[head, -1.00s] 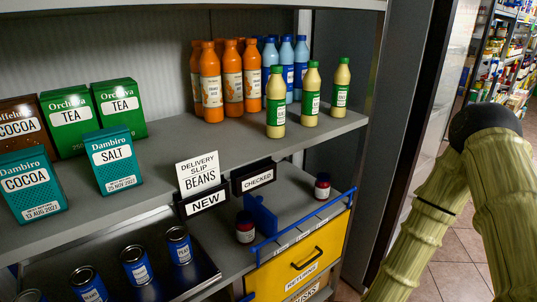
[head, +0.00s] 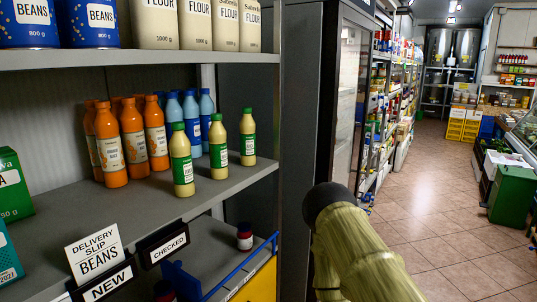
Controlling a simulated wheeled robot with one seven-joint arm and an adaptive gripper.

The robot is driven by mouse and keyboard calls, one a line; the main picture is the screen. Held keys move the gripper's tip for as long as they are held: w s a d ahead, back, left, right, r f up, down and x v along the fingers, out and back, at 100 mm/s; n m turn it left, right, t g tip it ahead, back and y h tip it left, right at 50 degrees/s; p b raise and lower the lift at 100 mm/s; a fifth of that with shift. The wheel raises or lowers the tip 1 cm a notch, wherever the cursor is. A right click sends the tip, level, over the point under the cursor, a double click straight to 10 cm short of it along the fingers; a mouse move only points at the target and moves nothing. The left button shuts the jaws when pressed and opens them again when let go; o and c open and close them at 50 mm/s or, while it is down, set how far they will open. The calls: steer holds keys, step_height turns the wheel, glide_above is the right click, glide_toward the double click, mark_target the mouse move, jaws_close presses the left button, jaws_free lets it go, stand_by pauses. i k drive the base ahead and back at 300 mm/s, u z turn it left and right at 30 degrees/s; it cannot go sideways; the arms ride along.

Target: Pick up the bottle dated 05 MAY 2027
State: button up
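Several bottles stand upright on the shelf (head: 140,207) in the head view. Three pale yellow bottles with green caps and green labels stand in front: a left one (head: 181,165), a middle one (head: 218,152) and a right one (head: 248,141). Behind them are orange bottles (head: 134,140) and blue bottles (head: 192,120). The dates on the bottles are too small to read, so I cannot tell which one reads 05 MAY 2027. My arm rises at the lower right, apart from the bottles. My gripper is not in view.
A "DELIVERY SLIP BEANS" card (head: 96,255), a "NEW" sign (head: 108,288) and a "CHECKED" sign (head: 167,249) stand at the shelf's front edge. Flour packs (head: 202,24) and blue bean packs (head: 88,22) fill the shelf above. A dark upright post (head: 299,120) bounds the right side. The tiled aisle (head: 430,200) is open.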

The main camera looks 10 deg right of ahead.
mark_target(217, 134)
steer(key=z, duration=0.6)
steer(key=i, duration=1.55)
steer(key=u, duration=0.6)
